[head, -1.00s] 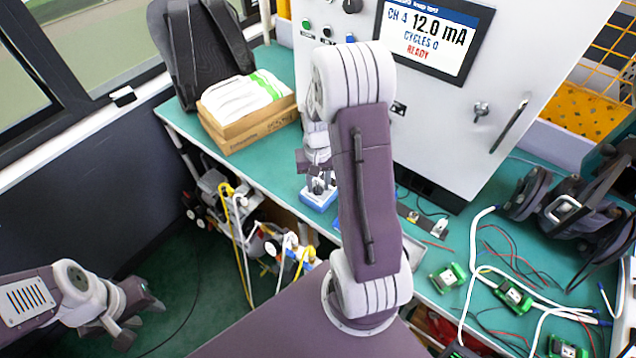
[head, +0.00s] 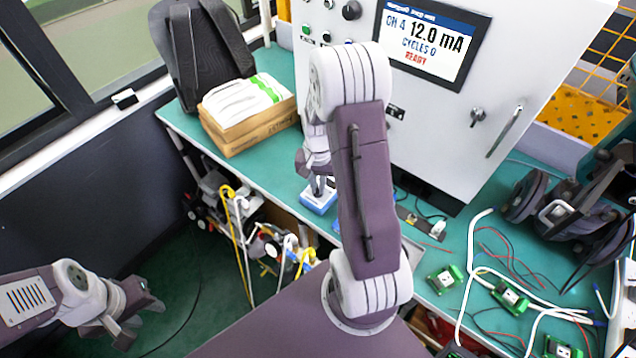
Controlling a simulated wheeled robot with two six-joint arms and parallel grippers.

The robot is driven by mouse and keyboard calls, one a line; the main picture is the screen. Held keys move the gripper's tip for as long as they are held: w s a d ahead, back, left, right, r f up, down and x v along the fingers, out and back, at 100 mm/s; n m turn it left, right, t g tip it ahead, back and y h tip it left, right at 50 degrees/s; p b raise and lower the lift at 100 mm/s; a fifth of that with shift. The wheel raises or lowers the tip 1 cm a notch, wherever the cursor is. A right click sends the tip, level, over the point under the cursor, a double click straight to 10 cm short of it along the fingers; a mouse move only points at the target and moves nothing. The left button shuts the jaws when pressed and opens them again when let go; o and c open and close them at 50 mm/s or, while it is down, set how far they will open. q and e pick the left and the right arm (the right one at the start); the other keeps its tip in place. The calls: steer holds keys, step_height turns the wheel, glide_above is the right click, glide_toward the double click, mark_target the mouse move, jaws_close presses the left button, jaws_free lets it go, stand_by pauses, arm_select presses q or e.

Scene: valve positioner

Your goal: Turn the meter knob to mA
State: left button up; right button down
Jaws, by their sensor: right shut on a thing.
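The meter (head: 318,203) is a small blue box with a pale top, lying on the green bench left of my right arm. My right gripper (head: 318,187) points down over the meter, its fingertips at the top face. It is shut on the meter knob, which the fingers hide, so the knob's setting cannot be read. My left gripper (head: 140,318) is open and empty, low at the left, away from the bench.
The grey cabinet (head: 440,130) has a screen (head: 432,40) reading CH 4 12.0 mA, CYCLES 0, READY. A carton (head: 245,130) and backpack (head: 205,55) stand at back left.

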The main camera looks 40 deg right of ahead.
mark_target(318, 189)
steer(key=m+p, duration=0.2)
steer(key=m, duration=0.3)
steer(key=shift+w+m, duration=0.1)
steer(key=shift+m, duration=0.2)
stand_by(0.5)
steer(key=c, duration=1.5)
jaws_free()
step_height(318, 189, up, 9)
steer(key=shift+p, duration=0.35)
